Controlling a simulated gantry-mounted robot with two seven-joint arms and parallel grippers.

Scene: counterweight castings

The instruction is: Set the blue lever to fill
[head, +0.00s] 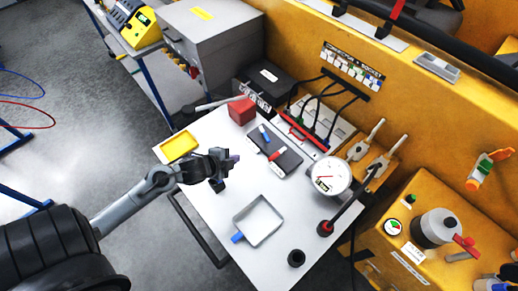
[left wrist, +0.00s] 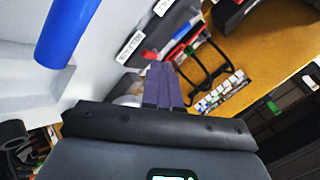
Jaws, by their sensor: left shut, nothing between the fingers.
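The blue lever (head: 264,133) lies on a dark plate (head: 288,164) on the white table, beside a red lever (head: 275,154). In the left wrist view the dark plate (left wrist: 178,17) carries white labels, too blurred to read surely. My left gripper (head: 234,160) is shut and empty above the table, left of the plate and apart from the blue lever. Its purple fingers show in the left wrist view (left wrist: 162,86). A large blue cylinder (left wrist: 66,30) is close at upper left there; I cannot tell surely what it belongs to. My right gripper is out of view.
A yellow tray (head: 179,147), a red block (head: 241,110) and a dial gauge (head: 331,176) also stand on the table (head: 200,212). A black-and-red rod rises at right.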

